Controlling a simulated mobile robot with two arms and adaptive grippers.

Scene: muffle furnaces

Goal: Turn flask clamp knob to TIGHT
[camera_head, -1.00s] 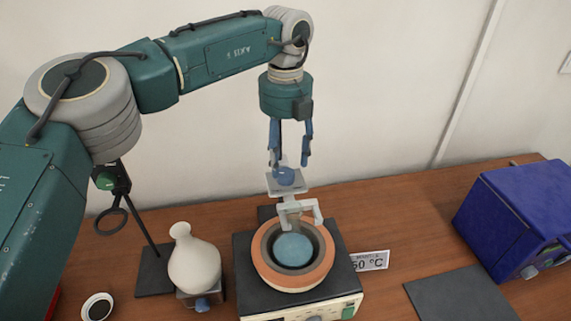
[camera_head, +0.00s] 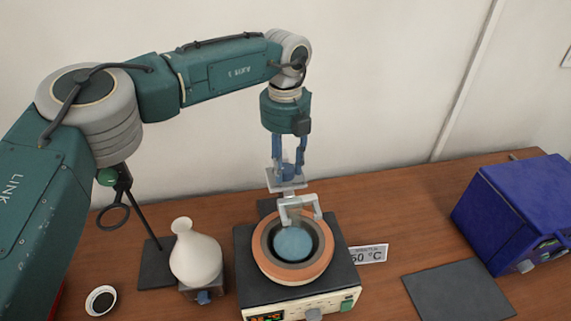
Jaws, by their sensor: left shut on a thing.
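The flask clamp (camera_head: 299,207) is a pale grey bracket with a flat plate, above the back of the round heating mantle (camera_head: 322,258). My left gripper (camera_head: 288,165) points down from above and is shut on this knob, with a blue finger on each side. A pale blue round flask (camera_head: 293,244) sits in the mantle's grey well. No TIGHT marking can be read in this view. My right gripper is not in view.
A white vase-like flask (camera_head: 195,258) stands on a small support left of the mantle. A stand with a ring (camera_head: 112,219) is behind it. A temperature card (camera_head: 371,254), dark mat (camera_head: 459,293) and blue furnace (camera_head: 518,220) are to the right.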

